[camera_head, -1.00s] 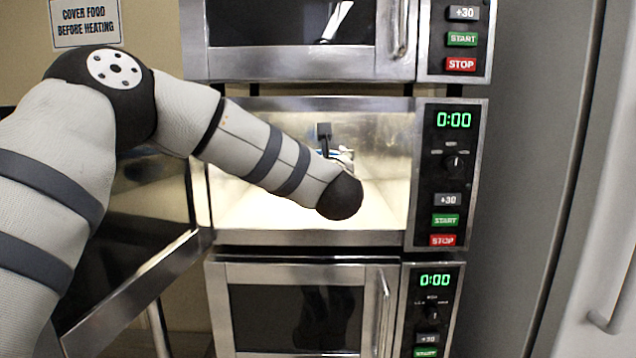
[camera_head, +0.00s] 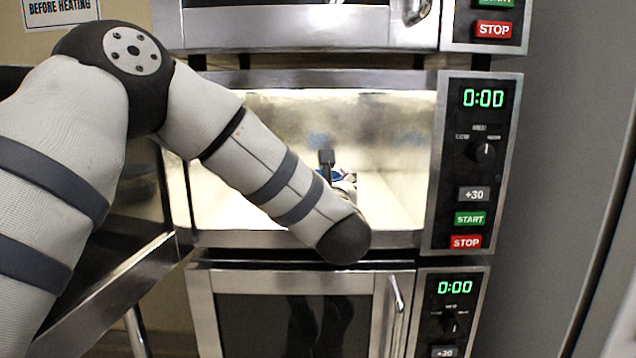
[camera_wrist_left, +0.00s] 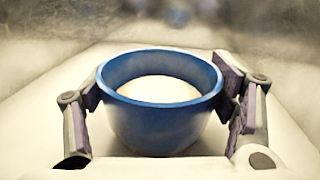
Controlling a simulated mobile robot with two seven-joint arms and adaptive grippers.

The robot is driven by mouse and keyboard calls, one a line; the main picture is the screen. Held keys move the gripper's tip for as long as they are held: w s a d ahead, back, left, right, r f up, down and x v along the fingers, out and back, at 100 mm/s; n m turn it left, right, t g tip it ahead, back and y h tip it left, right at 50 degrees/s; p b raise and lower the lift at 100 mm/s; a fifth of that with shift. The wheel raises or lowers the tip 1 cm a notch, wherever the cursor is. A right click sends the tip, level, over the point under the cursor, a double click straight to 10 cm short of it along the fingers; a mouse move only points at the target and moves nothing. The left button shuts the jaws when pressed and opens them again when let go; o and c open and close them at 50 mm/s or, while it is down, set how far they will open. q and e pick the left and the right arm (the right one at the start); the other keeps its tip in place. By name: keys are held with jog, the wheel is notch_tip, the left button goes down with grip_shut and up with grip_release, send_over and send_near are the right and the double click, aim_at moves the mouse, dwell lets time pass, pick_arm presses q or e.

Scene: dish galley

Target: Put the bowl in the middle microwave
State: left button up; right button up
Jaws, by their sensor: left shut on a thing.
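The blue bowl (camera_wrist_left: 165,128) is inside the lit cavity of the middle microwave (camera_head: 240,239). A pale rounded area shows inside the bowl; I cannot tell whether it is content or the bowl's bottom. My left gripper (camera_wrist_left: 162,82) is shut on the bowl, with a finger on each side of its rim. In the head view, my left forearm reaches through the opening and hides most of the gripper and bowl; only a small blue patch shows. I cannot tell whether the bowl touches the microwave floor. My right gripper is not in view.
The middle microwave's door (camera_head: 140,275) stands open at the left. Another microwave (camera_head: 290,25) is above, and a lower microwave (camera_head: 300,320) with its door closed is below. A tall grey panel (camera_head: 560,150) stands at the right. The cavity around the bowl looks clear.

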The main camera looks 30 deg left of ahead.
pick_arm(q)
jog(key=shift+s+r, duration=0.1)
jog(key=shift+s, duration=0.05)
jog(key=shift+f, duration=0.2)
jog(key=o, duration=1.7)
jog(key=shift+r, duration=0.25)
jog(key=v, duration=1.2)
